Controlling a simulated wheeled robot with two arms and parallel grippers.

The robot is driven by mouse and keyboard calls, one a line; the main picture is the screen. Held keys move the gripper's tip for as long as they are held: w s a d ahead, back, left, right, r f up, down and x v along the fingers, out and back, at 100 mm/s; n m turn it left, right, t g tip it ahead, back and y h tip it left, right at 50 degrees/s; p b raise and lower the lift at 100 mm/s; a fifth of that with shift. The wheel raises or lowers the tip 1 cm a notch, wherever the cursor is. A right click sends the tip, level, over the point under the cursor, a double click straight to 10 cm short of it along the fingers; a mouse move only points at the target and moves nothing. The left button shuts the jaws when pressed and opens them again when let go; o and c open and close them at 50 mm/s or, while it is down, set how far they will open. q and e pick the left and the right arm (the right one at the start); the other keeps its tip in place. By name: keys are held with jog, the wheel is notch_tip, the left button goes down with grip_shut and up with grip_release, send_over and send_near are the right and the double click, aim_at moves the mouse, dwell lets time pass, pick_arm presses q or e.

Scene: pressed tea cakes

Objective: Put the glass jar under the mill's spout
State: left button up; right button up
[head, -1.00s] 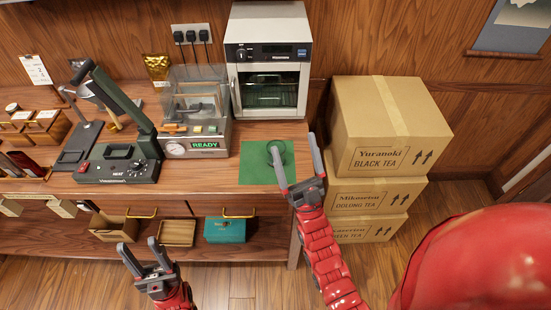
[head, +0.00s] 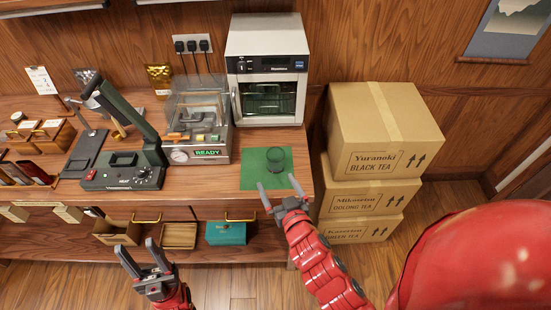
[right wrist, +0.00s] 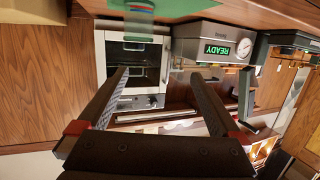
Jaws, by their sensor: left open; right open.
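The glass jar (head: 275,158), clear and tinted green by what lies behind it, stands upright on a green mat (head: 252,176) at the right end of the counter. My right gripper (head: 278,184) is open and empty, at the mat's front edge, just in front of the jar and apart from it. In the right wrist view its two fingers (right wrist: 160,75) are spread with nothing between them. My left gripper (head: 137,246) is open and empty, low in front of the counter. I cannot pick out a mill or its spout in these views.
A white oven (head: 267,70) stands behind the mat. A machine reading READY (head: 205,150) and a heat sealer with a raised lever (head: 125,165) stand to its left. Stacked cartons (head: 385,130) rise beside the counter's right end. Open drawers (head: 118,231) jut out below.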

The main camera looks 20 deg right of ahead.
jog(key=s+d+m+g+h, duration=0.1)
jog(key=s+d+h, duration=0.1)
jog(key=b, duration=1.1)
send_near(278, 164)
jog(key=shift+g, duration=0.3)
jog(key=x, duration=0.5)
jog(key=shift+w+a+f, duration=0.15)
jog(key=shift+w+a, duration=0.05)
jog(key=shift+a, duration=0.15)
jog(key=shift+w+p, duration=0.3)
jog(key=shift+w, duration=0.65)
jog(key=shift+w+d+f, duration=0.15)
jog(key=shift+w, duration=0.25)
jog(key=shift+w+p, duration=0.3)
jog(key=shift+w, duration=0.1)
jog(key=x, duration=0.1)
jog(key=p+x, duration=0.1)
jog(key=x, duration=0.1)
jog(key=shift+s+d+f, duration=0.1)
jog(key=shift+d+f, duration=0.05)
jog(key=shift+d, duration=0.15)
jog(key=shift+w+f, duration=0.3)
jog(key=shift+w, duration=0.35)
